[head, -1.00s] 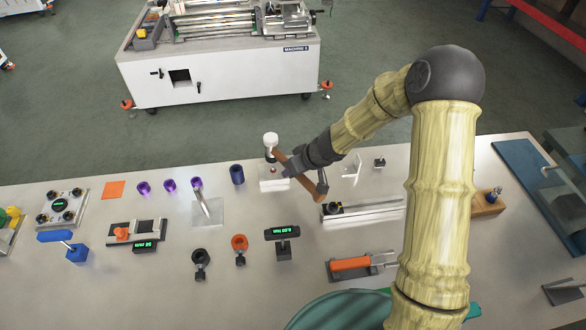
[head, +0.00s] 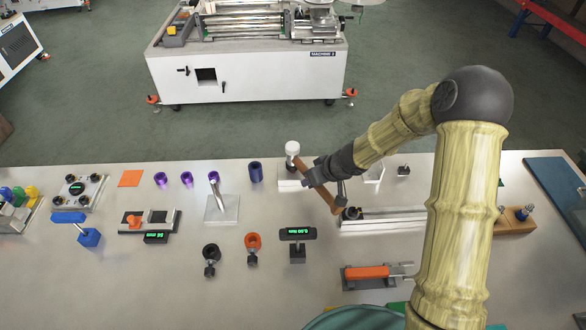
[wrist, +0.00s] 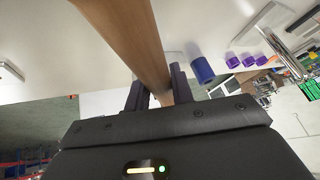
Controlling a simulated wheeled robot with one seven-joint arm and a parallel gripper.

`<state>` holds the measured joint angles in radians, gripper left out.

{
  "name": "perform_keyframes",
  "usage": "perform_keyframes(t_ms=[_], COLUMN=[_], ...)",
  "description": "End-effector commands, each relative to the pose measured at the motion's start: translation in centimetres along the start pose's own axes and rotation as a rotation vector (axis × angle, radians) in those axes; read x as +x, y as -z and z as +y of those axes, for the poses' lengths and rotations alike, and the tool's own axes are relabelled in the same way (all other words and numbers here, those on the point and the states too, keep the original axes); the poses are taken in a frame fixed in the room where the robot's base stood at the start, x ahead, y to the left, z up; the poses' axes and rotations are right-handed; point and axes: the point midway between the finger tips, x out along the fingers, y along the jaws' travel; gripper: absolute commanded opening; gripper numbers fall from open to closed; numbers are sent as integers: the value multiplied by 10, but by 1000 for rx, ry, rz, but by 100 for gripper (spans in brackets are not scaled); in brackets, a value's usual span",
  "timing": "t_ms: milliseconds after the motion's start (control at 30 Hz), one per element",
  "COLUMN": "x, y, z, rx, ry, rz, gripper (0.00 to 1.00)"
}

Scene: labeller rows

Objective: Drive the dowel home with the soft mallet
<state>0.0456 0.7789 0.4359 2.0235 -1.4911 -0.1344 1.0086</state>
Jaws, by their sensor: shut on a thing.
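The soft mallet has a white-ended head (head: 292,148) and a brown wooden handle (head: 325,198). My gripper (head: 308,177) is shut on the handle, which slants down to the right from the head. In the wrist view the handle (wrist: 138,40) runs between the two dark fingers (wrist: 160,92). In the head view the mallet head appears over a pale block (head: 290,185) at the bench's far edge. Its lower end overlaps the top of the block in the picture; I cannot tell if they touch. The dowel cannot be made out; the mallet and gripper cover that area.
A dark blue cylinder (head: 256,172) stands left of the block. A metal plate with a slanted rod (head: 222,207) is further left. A rail fixture (head: 385,220) lies close to the right, near the handle's lower end.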

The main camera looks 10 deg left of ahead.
Motion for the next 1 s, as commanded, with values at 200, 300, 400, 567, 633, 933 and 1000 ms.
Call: perform_keyframes(t_ms=[200,300,400,567,633,933,1000], x=[-1,-3,-4,-7,-8,-13,-14], y=[-3,-2,-1,2,3,7,8], z=[0,0,0,-1,-2,-3,-3], rx=[3,3,2,2,2,2,2], ry=[-1,-1,-1,-1,-1,-1,-1], rz=[-9,-9,-9,-7,-6,-5,-4], gripper=[0,0,0,0,0,0,0])
